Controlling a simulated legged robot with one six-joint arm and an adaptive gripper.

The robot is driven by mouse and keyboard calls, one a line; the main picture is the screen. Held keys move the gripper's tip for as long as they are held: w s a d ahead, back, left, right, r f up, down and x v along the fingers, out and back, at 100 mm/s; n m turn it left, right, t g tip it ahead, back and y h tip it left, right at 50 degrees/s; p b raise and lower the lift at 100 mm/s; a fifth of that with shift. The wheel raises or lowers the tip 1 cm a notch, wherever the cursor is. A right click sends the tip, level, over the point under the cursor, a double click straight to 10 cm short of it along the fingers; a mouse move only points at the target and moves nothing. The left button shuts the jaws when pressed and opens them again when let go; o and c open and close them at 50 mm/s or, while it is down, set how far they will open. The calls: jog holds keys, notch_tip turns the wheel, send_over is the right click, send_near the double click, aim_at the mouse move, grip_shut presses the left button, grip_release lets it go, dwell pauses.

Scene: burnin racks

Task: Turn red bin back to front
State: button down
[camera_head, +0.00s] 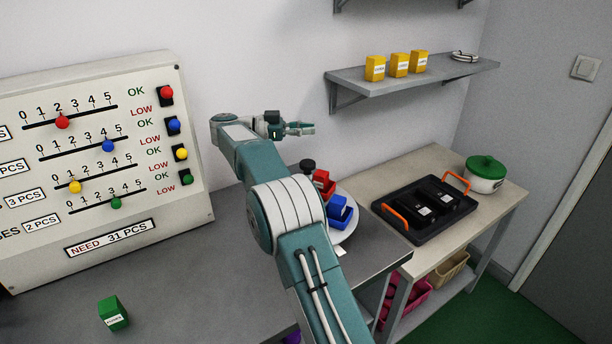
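The red bin (325,184) sits on a round white plate (348,232) at the right end of the grey bench. My arm hides part of both. I cannot make out a label on the red bin. A blue bin (340,212) sits just in front of it on the same plate. My gripper (308,128) is up near the wall, behind and above the red bin, pointing right and apart from it. It looks empty, but its fingers are too small to tell open from shut.
A dark knob (308,165) stands behind the red bin. A green bin (113,313) is at the bench's front left. A slider board (100,165) stands left. Yellow bins (398,64) sit on the wall shelf (440,76). A black tray (408,225) and green-lidded pot (487,172) are right.

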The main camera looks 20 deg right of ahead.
jog(key=w+d+n+t, duration=0.1)
jog(key=w+d+t, duration=0.1)
jog(key=d+t, duration=0.4)
jog(key=w+d+t, duration=0.3)
jog(key=d+t, duration=0.1)
jog(key=d, duration=0.4)
jog(key=s+d+f+t+y, duration=0.2)
jog(key=d+f+t+y, duration=0.25)
jog(key=t+y, duration=0.2)
jog(key=s+a+f+m+g+y, duration=0.1)
jog(key=s+a+f+m+y, duration=0.3)
jog(key=s+a+y, duration=0.65)
jog(key=s+a+f+m+g+y, duration=0.25)
jog(key=s+a+f+y, duration=0.35)
jog(key=s, duration=0.8)
jog(key=shift+t+h, duration=0.4)
jog(key=x, duration=1)
jog(key=shift+a+f, duration=0.2)
jog(key=shift+a, duration=0.1)
jog(key=w+a, duration=0.2)
jog(key=w, duration=0.1)
jog(key=shift+f, duration=0.15)
jog(key=shift+w+a, duration=0.3)
jog(key=shift+w+m, duration=0.1)
jog(key=shift+m, duration=0.15)
